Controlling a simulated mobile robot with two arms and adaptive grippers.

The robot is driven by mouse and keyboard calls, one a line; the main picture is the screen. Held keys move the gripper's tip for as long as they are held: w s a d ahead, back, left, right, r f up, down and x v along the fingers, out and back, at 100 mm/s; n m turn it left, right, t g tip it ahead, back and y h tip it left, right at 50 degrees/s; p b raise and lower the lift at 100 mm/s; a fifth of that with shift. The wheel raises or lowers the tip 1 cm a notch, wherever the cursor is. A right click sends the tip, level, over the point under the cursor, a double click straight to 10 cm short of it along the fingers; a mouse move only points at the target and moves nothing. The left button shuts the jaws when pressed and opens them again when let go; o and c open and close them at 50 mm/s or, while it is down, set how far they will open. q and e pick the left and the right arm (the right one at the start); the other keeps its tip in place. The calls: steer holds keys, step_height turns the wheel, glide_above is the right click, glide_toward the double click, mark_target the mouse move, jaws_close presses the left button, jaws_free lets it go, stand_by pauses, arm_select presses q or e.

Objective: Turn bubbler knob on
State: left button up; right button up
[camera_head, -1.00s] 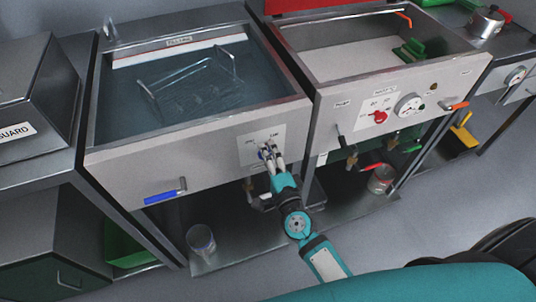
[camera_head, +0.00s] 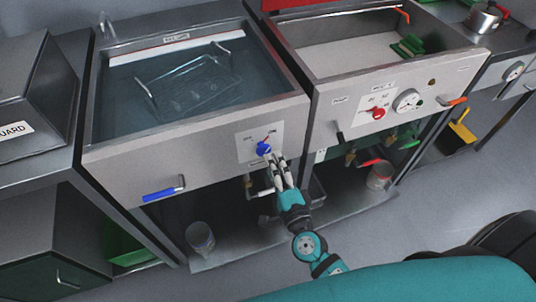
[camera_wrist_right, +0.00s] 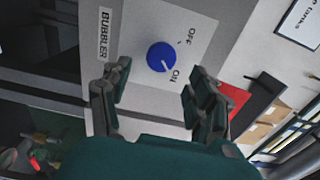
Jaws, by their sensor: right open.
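The blue bubbler knob (camera_head: 264,148) sits on a white label plate (camera_head: 272,139) on the front of the left, water-filled tank. In the right wrist view the knob (camera_wrist_right: 161,57) shows face-on, with the words OFF and ON beside it and a BUBBLER label to its left. Its white mark points toward ON. My right gripper (camera_head: 278,162) is open and empty, just below and in front of the knob, apart from it. In the wrist view its fingers (camera_wrist_right: 158,88) stand wide on both sides, below the knob. My left gripper is not in view.
A wire basket (camera_head: 190,82) sits in the left tank. A blue-handled lever (camera_head: 160,195) is low on its front. The right tank's front has a red knob (camera_head: 378,113) and a round gauge (camera_head: 408,101). Pipes and a can (camera_head: 200,238) are below. Floor in front is clear.

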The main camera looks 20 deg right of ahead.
steer(key=s, duration=0.6)
steer(key=shift+s, duration=0.15)
steer(key=s+f+n+g+y+p, duration=0.15)
steer(key=f+n, duration=0.25)
steer(key=f, duration=0.5)
steer(key=s+f+n+g+b, duration=0.1)
steer(key=s+f+n+g, duration=0.25)
steer(key=f, duration=0.55)
steer(key=s+f+n+g+p, duration=0.15)
steer(key=f+n, duration=0.25)
steer(key=f, duration=0.5)
steer(key=s+d+f+n+g, duration=0.2)
steer(key=s+f, duration=0.3)
steer(key=s, duration=0.3)
steer(key=s+d+f+n+g+h, duration=0.1)
steer(key=s+d+f+n+g, duration=0.2)
steer(key=s+f+g, duration=0.2)
steer(key=s+d+f+n+g+h, duration=0.1)
steer(key=s+d+f+n+g, duration=0.2)
steer(key=s+f, duration=0.4)
steer(key=s, duration=0.5)
steer(key=shift+n+p, duration=0.3)
steer(key=shift+n, duration=0.05)
